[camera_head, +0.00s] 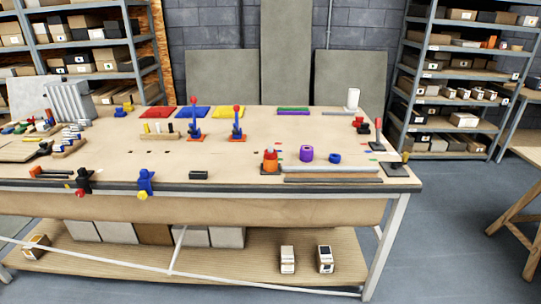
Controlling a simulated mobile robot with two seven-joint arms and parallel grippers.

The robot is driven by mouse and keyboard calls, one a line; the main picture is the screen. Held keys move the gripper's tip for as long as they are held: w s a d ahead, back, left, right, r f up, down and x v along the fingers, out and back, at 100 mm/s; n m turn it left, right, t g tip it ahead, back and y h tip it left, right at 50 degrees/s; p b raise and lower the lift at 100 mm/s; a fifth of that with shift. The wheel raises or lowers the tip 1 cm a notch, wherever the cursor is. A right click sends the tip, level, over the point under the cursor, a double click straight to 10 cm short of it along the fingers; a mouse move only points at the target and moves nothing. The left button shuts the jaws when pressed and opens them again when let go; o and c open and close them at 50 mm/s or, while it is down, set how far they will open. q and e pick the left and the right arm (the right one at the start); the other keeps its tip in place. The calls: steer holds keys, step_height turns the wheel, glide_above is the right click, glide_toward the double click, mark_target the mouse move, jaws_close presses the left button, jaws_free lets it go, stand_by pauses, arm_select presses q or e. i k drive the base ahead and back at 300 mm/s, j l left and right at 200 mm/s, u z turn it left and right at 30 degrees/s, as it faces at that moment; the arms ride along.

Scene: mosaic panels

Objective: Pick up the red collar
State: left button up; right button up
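Another small red and black piece (361,124) lies farther back on the right. Neither of my grippers is in view.
Grey rails (331,171) lie along the front edge, right of the orange-red piece. Two blue clamps with red knobs (194,128) (237,126) stand mid-bench. Tools crowd the left end. The bench middle is mostly clear.

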mark_target(268, 157)
steer(key=i+l+u, duration=0.1)
steer(key=u, duration=0.75)
steer(key=i+l+u, duration=0.1)
steer(key=l+u, duration=0.25)
steer(key=l, duration=0.2)
steer(key=l+u, duration=0.3)
steer(key=l, duration=0.2)
